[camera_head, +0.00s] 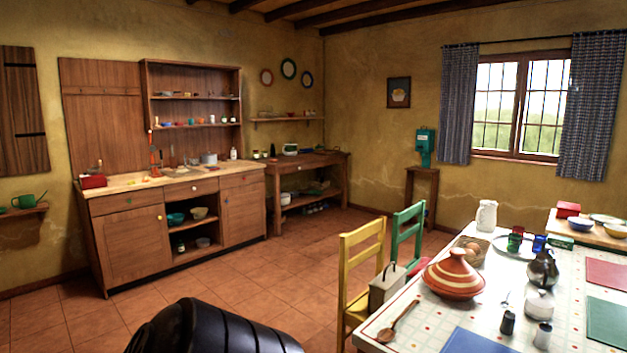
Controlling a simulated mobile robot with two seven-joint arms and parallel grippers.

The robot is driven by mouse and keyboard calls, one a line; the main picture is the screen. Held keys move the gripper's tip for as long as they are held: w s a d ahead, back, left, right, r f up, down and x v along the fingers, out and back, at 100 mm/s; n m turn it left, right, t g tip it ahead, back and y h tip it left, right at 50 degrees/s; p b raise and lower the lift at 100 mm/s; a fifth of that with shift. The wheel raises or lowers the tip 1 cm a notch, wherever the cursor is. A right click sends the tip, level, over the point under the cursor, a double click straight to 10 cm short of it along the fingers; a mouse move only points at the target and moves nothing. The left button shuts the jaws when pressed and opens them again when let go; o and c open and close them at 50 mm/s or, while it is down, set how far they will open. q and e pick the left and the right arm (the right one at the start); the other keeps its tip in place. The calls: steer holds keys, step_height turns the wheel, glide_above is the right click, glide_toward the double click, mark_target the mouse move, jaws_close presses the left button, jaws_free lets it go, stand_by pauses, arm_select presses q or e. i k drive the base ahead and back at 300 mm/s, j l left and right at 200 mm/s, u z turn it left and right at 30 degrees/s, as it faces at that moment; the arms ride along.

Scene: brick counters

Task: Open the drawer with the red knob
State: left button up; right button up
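A wooden kitchen counter (183,227) stands against the left wall, with a row of drawers under its pale top. The left drawer (110,203), middle drawer (180,193) and right drawer (228,182) all look shut. Their knobs are tiny in this view, and I cannot tell for certain which one is red. Below the drawers are a left door (135,244), open shelves with bowls, and a right door (243,212). Neither of my grippers is in view.
A table (480,301) with a tagine (454,274) and other tableware fills the right foreground. A yellow chair (362,245) and a green chair (409,233) stand at its left side. The tiled floor (235,270) before the counter is clear.

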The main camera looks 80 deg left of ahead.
mark_target(229, 180)
steer(key=u, duration=2.9)
steer(key=i+u, duration=0.2)
steer(key=i, duration=5.15)
steer(key=i+l+u, duration=0.15)
steer(key=i, duration=0.25)
steer(key=i+l+u, duration=0.15)
steer(key=i, duration=0.25)
steer(key=i+l+u, duration=0.2)
steer(key=i, duration=0.2)
